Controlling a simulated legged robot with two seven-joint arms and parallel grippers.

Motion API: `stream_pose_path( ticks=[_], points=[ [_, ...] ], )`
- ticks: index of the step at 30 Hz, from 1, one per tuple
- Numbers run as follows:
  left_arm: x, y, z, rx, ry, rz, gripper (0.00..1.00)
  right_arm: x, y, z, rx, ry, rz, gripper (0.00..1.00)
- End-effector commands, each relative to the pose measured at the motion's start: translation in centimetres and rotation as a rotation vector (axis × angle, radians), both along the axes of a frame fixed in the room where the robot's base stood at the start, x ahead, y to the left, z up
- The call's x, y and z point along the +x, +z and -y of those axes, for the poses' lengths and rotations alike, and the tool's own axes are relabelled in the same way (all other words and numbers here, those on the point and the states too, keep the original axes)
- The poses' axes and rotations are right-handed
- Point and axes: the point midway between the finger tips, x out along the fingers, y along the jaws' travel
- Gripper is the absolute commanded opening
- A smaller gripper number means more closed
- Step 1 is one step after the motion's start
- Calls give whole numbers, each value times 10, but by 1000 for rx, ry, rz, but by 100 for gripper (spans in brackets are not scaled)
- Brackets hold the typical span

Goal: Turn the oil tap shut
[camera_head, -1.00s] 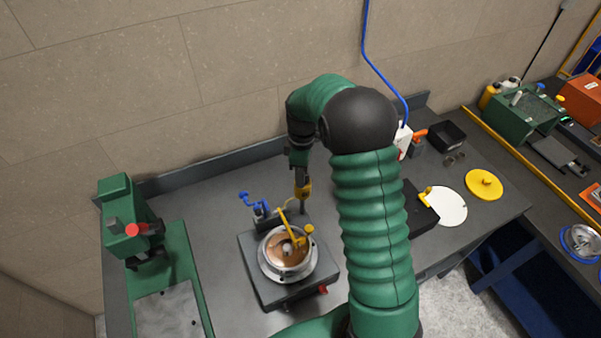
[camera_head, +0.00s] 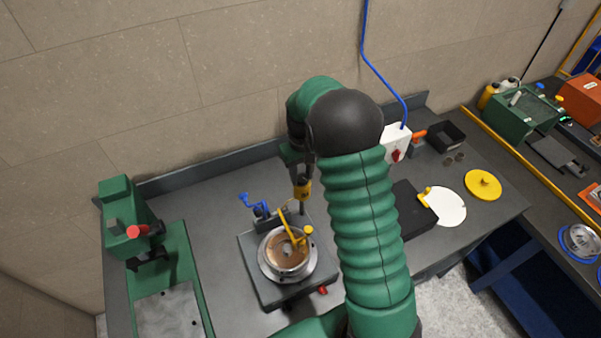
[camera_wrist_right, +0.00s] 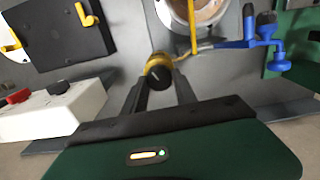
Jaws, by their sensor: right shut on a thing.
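The oil tap appears to be the small yellow and dark round knob (camera_wrist_right: 158,75) in the right wrist view. It sits at the end of a thin pipe that runs towards the metal bowl. My right gripper (camera_wrist_right: 160,86) has a finger on each side of it and is shut on it. In the head view my right gripper (camera_head: 301,182) points down behind the bowl, with yellow showing at its tip. The exact turn of the tap is hard to tell. My left gripper is not in view.
The round metal bowl (camera_head: 265,270) holds brown stuff and a yellow scraper-like part. Blue levers (camera_head: 252,202) stand close to the left. A white switch box (camera_head: 397,140), a black block (camera_head: 405,205) and a yellow disc (camera_head: 483,184) are to the right. A green press (camera_head: 128,225) stands left.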

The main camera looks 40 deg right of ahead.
Motion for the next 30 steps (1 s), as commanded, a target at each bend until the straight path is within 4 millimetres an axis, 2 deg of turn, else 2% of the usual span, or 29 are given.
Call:
stream_pose_path(
  ticks=[6,15,30],
  points=[
    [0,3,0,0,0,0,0,-3,-1,-1,2,-193,-8,0],
    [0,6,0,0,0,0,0,-3,-2,-2,3,-390,-11,0],
    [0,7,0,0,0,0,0,-3,-4,-2,3,-490,-14,0]
  ],
)
